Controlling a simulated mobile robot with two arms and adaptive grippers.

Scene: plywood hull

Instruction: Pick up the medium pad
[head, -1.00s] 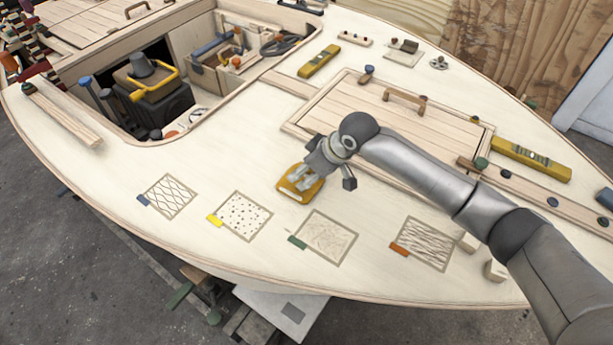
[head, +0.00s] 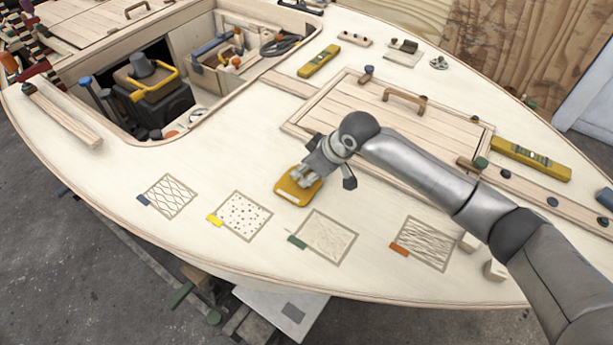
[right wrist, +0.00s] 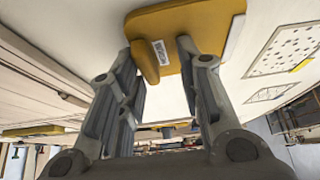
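The yellow pad (head: 288,195) lies on the pale deck, left of the plank hatch, and is the only pad of its kind that I make out. In the right wrist view the pad (right wrist: 212,22) shows a raised yellow grip and a small white label too small to read. My right gripper (head: 304,182) is over the pad, pointing down at it. In the right wrist view its two fingers (right wrist: 157,52) stand on either side of the raised grip, with a gap visible at the right finger. My left gripper is not in view.
Patterned squares with coloured tabs lie along the near deck: blue (head: 168,196), yellow (head: 240,216), green (head: 323,238) and orange (head: 424,244). The hatch (head: 365,115) with its handle is behind my arm. An open well (head: 150,75) with tools is at upper left.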

